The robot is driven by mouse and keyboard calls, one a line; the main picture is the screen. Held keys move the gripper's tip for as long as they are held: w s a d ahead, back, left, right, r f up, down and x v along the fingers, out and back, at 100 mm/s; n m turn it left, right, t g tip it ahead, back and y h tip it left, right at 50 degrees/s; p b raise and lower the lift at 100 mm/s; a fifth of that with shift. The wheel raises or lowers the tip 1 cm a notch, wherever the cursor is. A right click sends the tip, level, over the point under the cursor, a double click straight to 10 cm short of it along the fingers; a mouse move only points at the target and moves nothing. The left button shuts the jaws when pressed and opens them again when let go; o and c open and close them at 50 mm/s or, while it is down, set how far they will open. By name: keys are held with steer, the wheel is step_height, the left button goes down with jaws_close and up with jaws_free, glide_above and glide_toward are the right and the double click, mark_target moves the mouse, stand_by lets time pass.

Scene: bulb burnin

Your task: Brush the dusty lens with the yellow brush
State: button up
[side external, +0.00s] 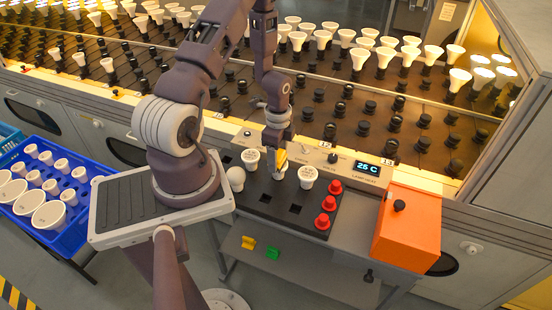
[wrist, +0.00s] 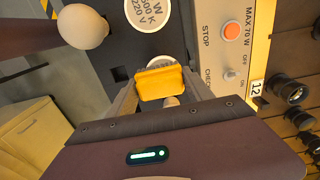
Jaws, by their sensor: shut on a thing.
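My gripper (side external: 281,165) is shut on the yellow brush (wrist: 158,83), above the black socket tray (side external: 258,200). The brush also shows as a small yellow patch in the side view (side external: 281,160). In the wrist view a printed lamp lens (wrist: 160,62) lies just beyond the brush, mostly hidden by it; I cannot tell whether they touch. A second printed white lens (wrist: 148,12) is farther up in that view. In the side view white lamps stand left (side external: 250,156) and right (side external: 308,174) of my gripper. I cannot make out which lens is dusty.
A round white bulb (side external: 236,177) stands at the tray's left. Red caps (side external: 326,204) line its right end, with an orange box (side external: 408,228) beyond. The control panel (side external: 340,162) and lamp racks (side external: 330,110) stand behind. A blue crate (side external: 77,222) of lamps is at left.

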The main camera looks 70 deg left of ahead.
steer(key=shift+w+a+f, duration=0.1)
steer(key=shift+w+a, duration=1.15)
steer(key=shift+a, duration=0.05)
step_height(320, 180, up, 8)
steer(key=shift+r, duration=0.2)
